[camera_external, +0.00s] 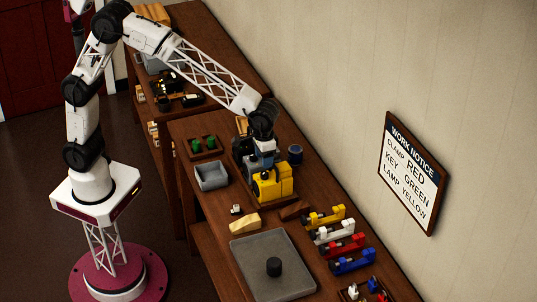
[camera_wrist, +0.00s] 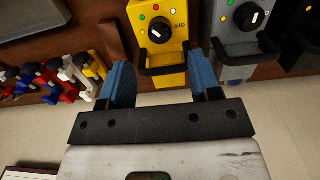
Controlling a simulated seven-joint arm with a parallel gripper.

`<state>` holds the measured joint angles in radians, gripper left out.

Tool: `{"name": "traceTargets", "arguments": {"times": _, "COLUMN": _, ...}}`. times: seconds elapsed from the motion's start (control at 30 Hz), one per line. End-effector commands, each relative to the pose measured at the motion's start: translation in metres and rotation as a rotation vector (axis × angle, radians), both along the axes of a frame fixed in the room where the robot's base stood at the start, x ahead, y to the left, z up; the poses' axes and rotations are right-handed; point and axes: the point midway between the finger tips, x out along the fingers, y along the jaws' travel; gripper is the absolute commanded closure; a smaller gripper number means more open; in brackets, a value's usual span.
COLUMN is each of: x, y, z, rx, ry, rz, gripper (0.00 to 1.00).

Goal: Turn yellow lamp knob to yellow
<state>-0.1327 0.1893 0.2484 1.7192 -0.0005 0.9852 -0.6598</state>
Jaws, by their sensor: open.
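A yellow unit (camera_wrist: 173,13) with a black knob (camera_wrist: 160,30) and a black handle fills the top middle of the wrist view. The knob has a white pointer mark; coloured dots and an "OFF" label surround it. Which dot the pointer faces is too small to tell surely. The yellow unit (camera_external: 272,184) also shows on the bench in the external view. My gripper (camera_wrist: 160,65) is open, its blue fingers spread on either side of the handle in the picture, with nothing clearly held. In the external view my gripper (camera_external: 264,150) is above and behind the yellow unit.
A grey unit (camera_wrist: 235,50) with a similar knob and handle stands right of the yellow one. Yellow, white, red and blue clamps (camera_external: 345,262) line the bench's right side. A grey tray (camera_external: 262,283) lies nearer. A wall notice (camera_external: 411,173) reads lamp yellow.

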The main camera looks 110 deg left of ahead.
Motion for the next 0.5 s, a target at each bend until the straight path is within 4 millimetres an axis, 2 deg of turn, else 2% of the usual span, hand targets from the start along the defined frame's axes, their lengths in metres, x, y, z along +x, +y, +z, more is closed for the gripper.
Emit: {"name": "traceTargets", "arguments": {"times": 0.5, "x": 0.0, "y": 0.0, "z": -0.057, "rx": 0.001, "ry": 0.001, "rz": -0.001, "gripper": 0.42}}
